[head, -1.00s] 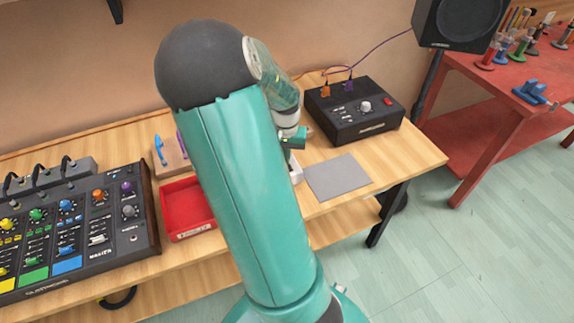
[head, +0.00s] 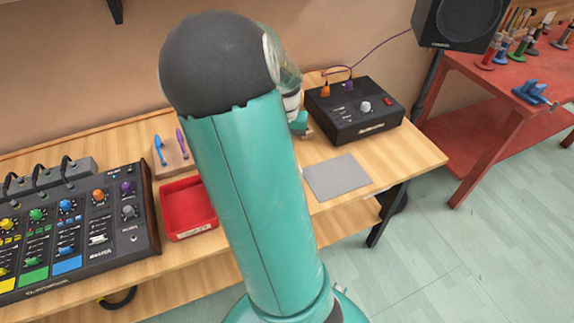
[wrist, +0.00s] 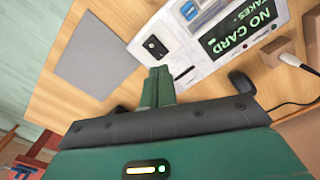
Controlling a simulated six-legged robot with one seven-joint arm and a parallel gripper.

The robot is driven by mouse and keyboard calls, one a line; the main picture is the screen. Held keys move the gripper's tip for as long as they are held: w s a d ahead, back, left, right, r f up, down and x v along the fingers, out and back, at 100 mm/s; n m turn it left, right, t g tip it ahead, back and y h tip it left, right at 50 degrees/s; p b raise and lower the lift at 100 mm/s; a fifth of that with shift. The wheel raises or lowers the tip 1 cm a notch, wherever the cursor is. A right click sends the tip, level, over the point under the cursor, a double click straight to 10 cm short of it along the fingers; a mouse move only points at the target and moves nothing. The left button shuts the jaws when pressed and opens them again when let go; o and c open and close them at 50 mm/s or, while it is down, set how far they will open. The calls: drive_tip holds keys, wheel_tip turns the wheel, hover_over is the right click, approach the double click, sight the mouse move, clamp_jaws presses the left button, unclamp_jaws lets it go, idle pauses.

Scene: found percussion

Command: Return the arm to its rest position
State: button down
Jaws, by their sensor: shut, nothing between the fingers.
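My arm is the large teal link with a dark rounded elbow, standing across the middle of the head view and hiding part of the table. My gripper (wrist: 157,86) shows in the wrist view, its green fingers closed together with nothing between them. It is above the wooden table, beside a white device with a dark screen reading "NO CARD" (wrist: 240,30). In the head view the fingers are mostly hidden behind my arm.
A grey pad (head: 337,177) and a black box (head: 354,108) with cables lie on the table's right. A red tray (head: 187,205), a mixer (head: 75,230) and a wooden block with pens (head: 172,155) are on the left. A speaker (head: 460,22) and red bench (head: 500,85) stand right.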

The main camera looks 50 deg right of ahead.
drive_tip(key=shift+r, duration=0.8)
drive_tip(key=shift+s, duration=0.1)
